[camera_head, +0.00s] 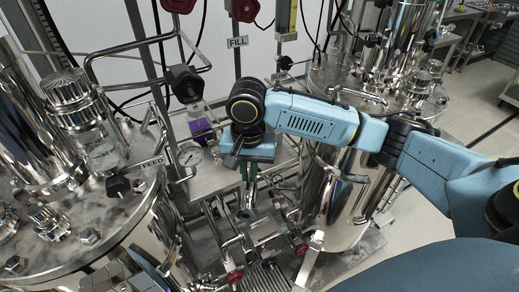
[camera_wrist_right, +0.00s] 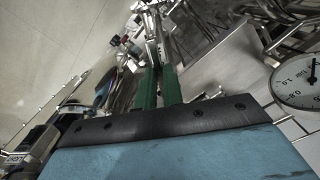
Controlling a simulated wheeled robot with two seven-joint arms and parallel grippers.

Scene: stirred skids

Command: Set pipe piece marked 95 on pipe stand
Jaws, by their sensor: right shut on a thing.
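My right gripper (camera_head: 247,208) points down over the pipework between the two large steel vessels. In the right wrist view its green fingers (camera_wrist_right: 158,70) are close together, shut on a small shiny metal pipe piece (camera_wrist_right: 153,45) at the tips. The piece is mostly hidden in the head view, and I cannot read a 95 on it. I cannot clearly pick out the pipe stand among the metal fittings below the gripper. My left gripper is not clearly seen.
A steel vessel (camera_head: 345,205) stands right of the gripper, and another vessel's lid (camera_head: 70,240) is at the left. A pressure gauge (camera_head: 190,155) and a purple-filled sight glass (camera_head: 201,128) are close by. Red-handled valves (camera_head: 235,277) crowd the space below. Bare floor (camera_head: 470,110) lies at right.

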